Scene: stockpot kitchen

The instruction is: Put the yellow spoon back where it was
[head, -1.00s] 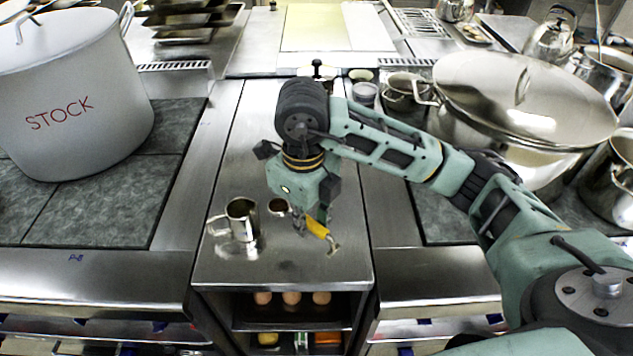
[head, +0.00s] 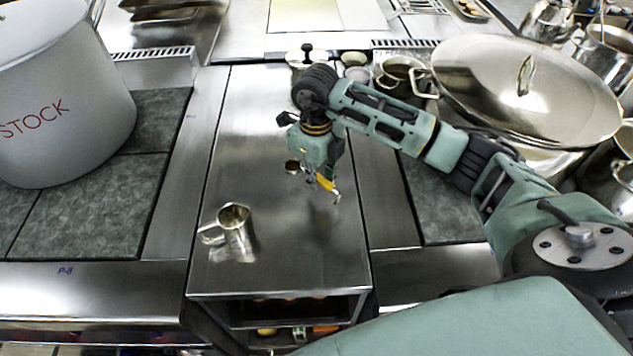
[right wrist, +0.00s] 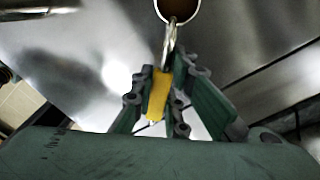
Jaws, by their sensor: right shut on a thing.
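The yellow spoon has a yellow handle (head: 326,183) and a small round metal bowl (head: 292,167). My right gripper (head: 312,176) is shut on it, over the narrow steel counter. In the right wrist view the fingers (right wrist: 161,92) clasp the yellow handle (right wrist: 158,97) from both sides. The bowl (right wrist: 178,8) points away from the gripper and is cut by the top edge; its inside looks brown. The height of the spoon above the counter is hard to tell. My left gripper is not in view.
A metal jug (head: 236,238) stands near the counter's front. A large stockpot (head: 60,110) stands on the left, and a big lidded pot (head: 520,90) on the right. Small containers (head: 355,72) stand at the back. The counter (head: 255,130) between is mostly bare.

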